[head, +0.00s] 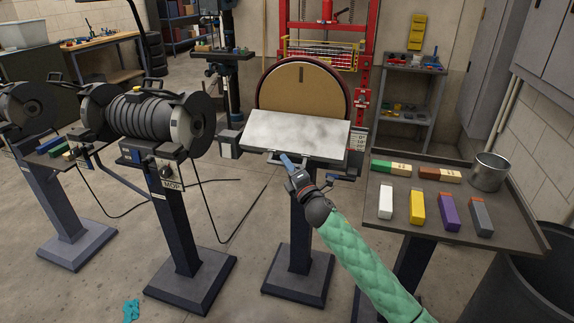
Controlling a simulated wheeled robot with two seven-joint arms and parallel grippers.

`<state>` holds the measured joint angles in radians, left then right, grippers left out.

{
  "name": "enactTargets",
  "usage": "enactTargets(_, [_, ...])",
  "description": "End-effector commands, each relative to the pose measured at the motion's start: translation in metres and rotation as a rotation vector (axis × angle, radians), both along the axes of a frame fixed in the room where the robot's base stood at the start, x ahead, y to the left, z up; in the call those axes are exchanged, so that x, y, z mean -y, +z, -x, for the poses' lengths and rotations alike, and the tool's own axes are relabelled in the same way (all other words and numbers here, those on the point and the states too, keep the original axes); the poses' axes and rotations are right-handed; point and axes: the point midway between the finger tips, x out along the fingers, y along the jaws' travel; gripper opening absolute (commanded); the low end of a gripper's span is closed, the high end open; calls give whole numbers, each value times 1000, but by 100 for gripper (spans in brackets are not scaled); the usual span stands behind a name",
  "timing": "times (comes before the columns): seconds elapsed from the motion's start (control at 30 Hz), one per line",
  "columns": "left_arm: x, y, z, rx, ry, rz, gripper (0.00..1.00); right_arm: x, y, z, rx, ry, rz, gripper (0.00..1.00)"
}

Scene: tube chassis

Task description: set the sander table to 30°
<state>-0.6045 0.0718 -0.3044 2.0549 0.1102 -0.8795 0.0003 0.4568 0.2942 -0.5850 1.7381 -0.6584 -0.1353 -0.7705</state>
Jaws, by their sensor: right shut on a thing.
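The sander table (296,130) is a flat grey metal plate in front of the tan sanding disc (302,84). Its surface faces me and seems tilted down toward me; I cannot read its exact angle. A white angle scale (359,138) with dark marks stands at the table's right end, too small to read. My right gripper (288,160) is at the table's front lower edge, left of its middle, shut on a thin bar there. The fingers and wrist hide part of this bar. My left gripper is not in view.
A bench with a tray (400,232) holding several coloured bars and a metal cup (489,172) stands on the right. A polishing machine (150,120) on a pedestal is left of the sander. A dark bin (520,270) is at lower right. Cables lie on the floor.

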Motion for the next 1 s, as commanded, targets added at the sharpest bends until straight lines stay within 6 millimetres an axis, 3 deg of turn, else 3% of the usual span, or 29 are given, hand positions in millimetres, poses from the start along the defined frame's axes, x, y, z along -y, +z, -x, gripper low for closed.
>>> enactTargets(0.03, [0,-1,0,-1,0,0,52,2,-3,-1,-4,-3,1,0])
enactTargets(0.07, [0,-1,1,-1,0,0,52,2,-3,-1,-4,-3,1,16])
enactTargets(0.17, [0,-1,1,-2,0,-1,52,2,-2,-1,-3,-3,1,34])
enactTargets(0.57, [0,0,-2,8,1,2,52,5,-4,6,-2,-2,0,34])
enactTargets(1.0, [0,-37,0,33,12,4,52,34,-24,55,-2,-2,1,34])
